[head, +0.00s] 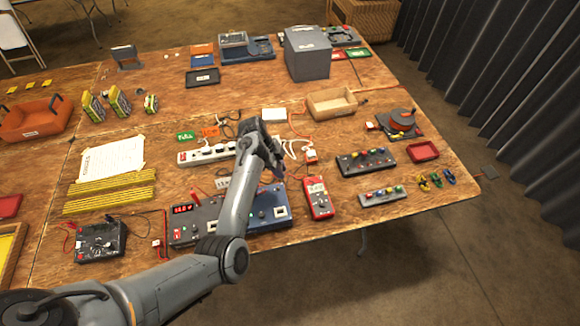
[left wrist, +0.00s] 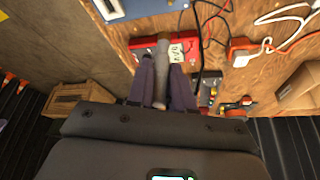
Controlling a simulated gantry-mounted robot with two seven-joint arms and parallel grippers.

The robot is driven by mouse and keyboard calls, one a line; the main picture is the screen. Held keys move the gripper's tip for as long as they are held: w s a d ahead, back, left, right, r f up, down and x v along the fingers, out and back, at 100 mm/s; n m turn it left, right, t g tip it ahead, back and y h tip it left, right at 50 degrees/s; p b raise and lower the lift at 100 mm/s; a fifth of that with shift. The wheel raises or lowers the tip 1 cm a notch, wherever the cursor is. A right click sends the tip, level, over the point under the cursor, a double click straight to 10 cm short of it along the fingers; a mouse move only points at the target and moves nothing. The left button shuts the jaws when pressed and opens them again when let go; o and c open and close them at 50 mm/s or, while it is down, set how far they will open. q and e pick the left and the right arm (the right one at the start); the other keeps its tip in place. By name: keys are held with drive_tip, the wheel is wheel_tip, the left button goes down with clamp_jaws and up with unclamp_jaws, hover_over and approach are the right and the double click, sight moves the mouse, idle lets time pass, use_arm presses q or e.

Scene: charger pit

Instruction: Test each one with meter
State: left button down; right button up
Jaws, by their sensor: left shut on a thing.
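The red handheld meter (head: 319,197) lies face up near the table's front edge, with red leads. In the left wrist view the red meter (left wrist: 184,41) shows beyond my fingertips, partly covered. My left gripper (head: 275,172) is over the table, just left of the meter in the head view. In the left wrist view its two dark fingers (left wrist: 163,72) are shut on a grey cylinder (left wrist: 161,55). The cylinder's far end overlaps the meter in that picture; I cannot tell whether they touch. The head view hides the cylinder behind my gripper. My right gripper is not in view.
A blue-grey bench unit (head: 210,225) with a red display lies under my left arm. Loose cables cross the table's middle.

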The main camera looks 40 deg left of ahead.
use_arm(q)
drive_tip(key=f+b, duration=0.2)
drive_tip(key=a+f+b, duration=0.1)
drive_tip(key=b, duration=0.1)
drive_tip(key=shift+s+a+f, duration=0.1)
drive_tip(key=shift+a+f, duration=0.05)
drive_tip(key=shift+f, duration=0.25)
drive_tip(key=shift+f+b, duration=0.35)
drive_tip(key=shift+f, duration=0.2)
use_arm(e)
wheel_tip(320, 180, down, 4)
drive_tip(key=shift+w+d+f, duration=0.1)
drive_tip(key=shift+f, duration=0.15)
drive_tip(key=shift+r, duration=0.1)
use_arm(q)
drive_tip(key=shift+p, duration=0.35)
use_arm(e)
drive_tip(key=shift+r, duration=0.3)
use_arm(q)
drive_tip(key=shift+p, duration=0.7)
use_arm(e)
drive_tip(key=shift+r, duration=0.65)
